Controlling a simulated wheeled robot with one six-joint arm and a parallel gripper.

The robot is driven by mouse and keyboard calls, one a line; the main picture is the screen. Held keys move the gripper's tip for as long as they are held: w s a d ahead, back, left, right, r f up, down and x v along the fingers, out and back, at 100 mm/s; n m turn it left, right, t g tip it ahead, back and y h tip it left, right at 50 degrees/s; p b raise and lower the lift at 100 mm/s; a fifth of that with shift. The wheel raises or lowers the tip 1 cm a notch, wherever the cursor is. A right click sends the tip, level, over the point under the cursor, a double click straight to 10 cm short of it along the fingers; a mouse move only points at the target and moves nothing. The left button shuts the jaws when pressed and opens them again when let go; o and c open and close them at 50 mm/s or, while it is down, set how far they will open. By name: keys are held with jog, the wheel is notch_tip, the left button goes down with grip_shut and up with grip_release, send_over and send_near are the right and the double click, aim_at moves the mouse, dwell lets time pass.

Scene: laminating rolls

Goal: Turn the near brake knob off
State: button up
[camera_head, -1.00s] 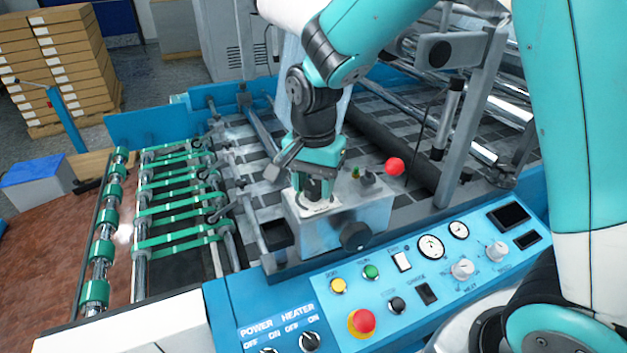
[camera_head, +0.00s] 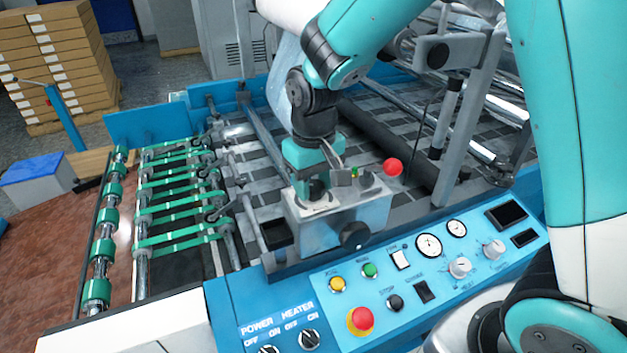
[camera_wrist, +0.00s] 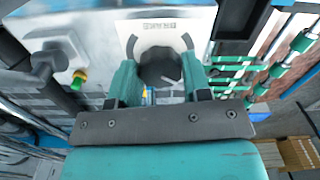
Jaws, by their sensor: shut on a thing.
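The near brake knob (camera_wrist: 160,68) is round and black, on a white label plate (camera_wrist: 160,27) on top of a grey metal box (camera_head: 325,230). My gripper (camera_wrist: 161,80) is over it from above, with one teal finger on each side, shut on the knob. In the head view my gripper (camera_head: 316,187) stands upright on the box's left part and hides most of the knob. The pointer's setting cannot be read clearly.
A red ball-ended lever (camera_head: 393,167) and a green-yellow button (camera_wrist: 79,78) are to the right of my gripper in the head view. A black round knob (camera_head: 355,235) juts from the box's front. The blue control panel (camera_head: 400,320) lies in front.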

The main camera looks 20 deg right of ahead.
aim_at(314, 185)
jog(key=n, duration=0.7)
jog(key=shift+w, duration=0.1)
jog(key=n, duration=0.4)
jog(key=shift+p, duration=0.3)
jog(key=shift+n, duration=1.9)
jog(key=o, duration=0.9)
jog(key=shift+o, duration=0.2)
notch_tip(314, 185, up, 18)
jog(key=b, duration=0.2)
jog(key=shift+f, duration=0.25)
